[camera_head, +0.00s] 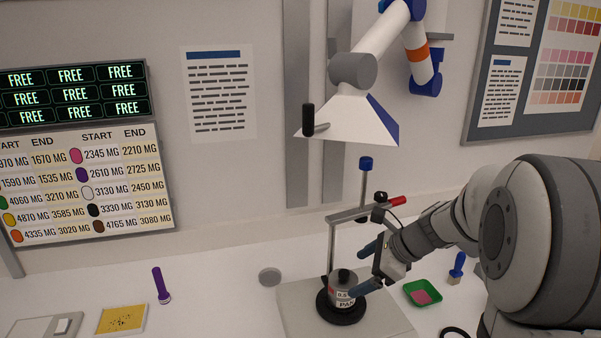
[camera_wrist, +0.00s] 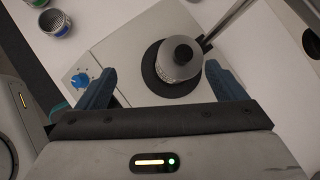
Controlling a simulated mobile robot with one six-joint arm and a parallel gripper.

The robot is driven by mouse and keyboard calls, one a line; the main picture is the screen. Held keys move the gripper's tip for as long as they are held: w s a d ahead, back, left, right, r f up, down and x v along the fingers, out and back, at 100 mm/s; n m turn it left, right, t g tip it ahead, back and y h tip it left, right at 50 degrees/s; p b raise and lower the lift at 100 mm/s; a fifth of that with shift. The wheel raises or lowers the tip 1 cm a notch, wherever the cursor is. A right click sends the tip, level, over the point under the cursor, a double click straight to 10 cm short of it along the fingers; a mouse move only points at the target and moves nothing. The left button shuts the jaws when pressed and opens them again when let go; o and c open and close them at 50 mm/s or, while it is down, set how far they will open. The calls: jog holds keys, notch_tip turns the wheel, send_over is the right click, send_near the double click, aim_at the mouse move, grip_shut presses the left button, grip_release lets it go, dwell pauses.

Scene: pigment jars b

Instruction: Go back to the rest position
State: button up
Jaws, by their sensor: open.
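My gripper (camera_head: 365,270) is in the lower right of the head view, at the end of my grey arm. Its two blue fingers are spread apart in the wrist view (camera_wrist: 158,88). A small jar with a black knob lid (camera_head: 342,288) stands upright on a round black pad (camera_head: 341,313) on the stand's plate. The jar also shows in the wrist view (camera_wrist: 180,62), ahead of the gap between the fingers. One finger overlaps the jar's right side in the head view; I cannot tell whether it touches.
The stand's grey plate (camera_head: 297,303) carries an upright post with a crossbar close to my gripper. A white fume hood (camera_head: 350,120) hangs above. A green tray (camera_head: 423,293) and a blue-handled brush (camera_head: 457,268) lie to the right. A purple torch (camera_head: 161,285) lies left.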

jog(key=s+a+r+n+h, duration=0.1)
jog(key=s+n+h, duration=0.5)
jog(key=s+n, duration=1.4)
jog(key=shift+s+a+r+n+g+h, duration=0.25)
jog(key=shift+a+r+n+g+h, duration=0.25)
jog(key=shift+n, duration=0.4)
jog(key=shift+a+f, duration=0.1)
jog(key=shift+a, duration=0.05)
